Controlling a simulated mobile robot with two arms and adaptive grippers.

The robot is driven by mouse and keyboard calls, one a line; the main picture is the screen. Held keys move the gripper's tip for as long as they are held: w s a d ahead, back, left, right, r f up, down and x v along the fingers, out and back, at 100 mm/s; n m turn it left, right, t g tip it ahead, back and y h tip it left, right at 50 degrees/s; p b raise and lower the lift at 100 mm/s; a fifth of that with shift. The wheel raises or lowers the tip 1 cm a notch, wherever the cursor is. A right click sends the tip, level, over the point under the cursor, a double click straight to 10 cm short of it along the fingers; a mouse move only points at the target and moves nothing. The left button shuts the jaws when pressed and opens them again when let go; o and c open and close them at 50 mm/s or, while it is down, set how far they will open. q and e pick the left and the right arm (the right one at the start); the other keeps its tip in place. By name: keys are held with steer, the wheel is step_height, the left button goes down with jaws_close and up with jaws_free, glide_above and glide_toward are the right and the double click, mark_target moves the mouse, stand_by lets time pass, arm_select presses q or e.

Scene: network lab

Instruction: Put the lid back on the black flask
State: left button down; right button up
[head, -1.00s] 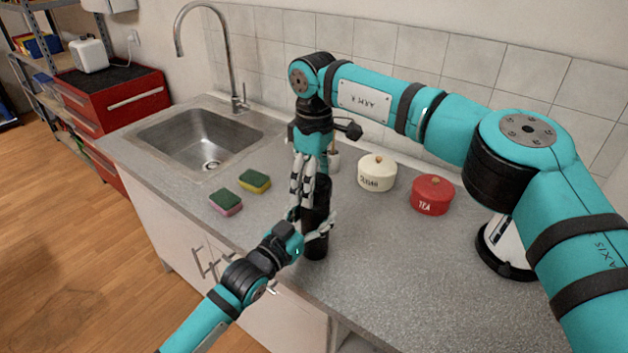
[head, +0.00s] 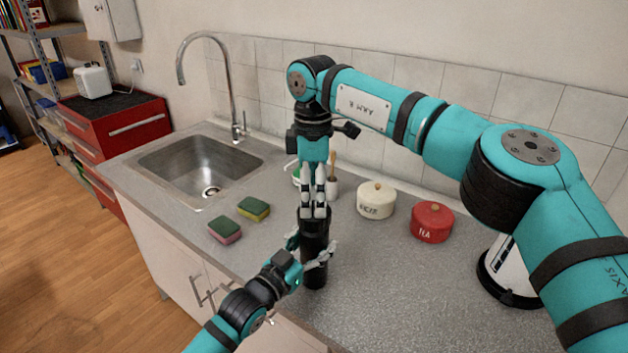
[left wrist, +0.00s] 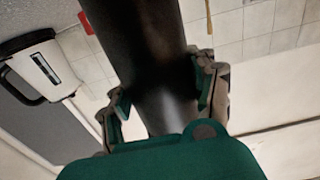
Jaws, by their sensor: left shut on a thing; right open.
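The black flask (head: 314,262) stands upright on the grey counter near its front edge. My left gripper (head: 312,258) is shut on the flask's lower body, with its fingers on both sides. In the left wrist view the flask (left wrist: 145,50) fills the middle as a dark cylinder between the left gripper's fingers (left wrist: 168,95). My right gripper (head: 314,211) points straight down at the flask's top, its fingers open and partly hiding the rim. The flask's top is dark there; I cannot tell a separate lid from the body.
Two sponges (head: 254,208) lie left of the flask by the sink (head: 190,165). A cream sugar pot (head: 375,202) and a red tea pot (head: 432,223) stand to the right. A brush holder (head: 332,186) is behind. The counter's front right is clear.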

steer(key=n, duration=0.4)
steer(key=shift+r+n, duration=0.15)
steer(key=shift+n, duration=0.15)
steer(key=n, duration=0.6)
steer(key=shift+r, duration=0.25)
steer(key=n, duration=0.6)
steer(key=shift+r+n, duration=0.2)
steer(key=shift+n, duration=0.2)
steer(key=n, duration=0.4)
steer(key=shift+r, duration=0.15)
steer(key=n, duration=0.4)
steer(key=shift+r+n, duration=0.15)
steer(key=shift+n, duration=0.25)
steer(key=n, duration=0.6)
steer(key=shift+r, duration=0.2)
steer(key=n, duration=0.4)
steer(key=shift+r, duration=0.15)
steer(key=n, duration=0.6)
steer(key=shift+r, duration=0.15)
steer(key=shift+d, duration=0.1)
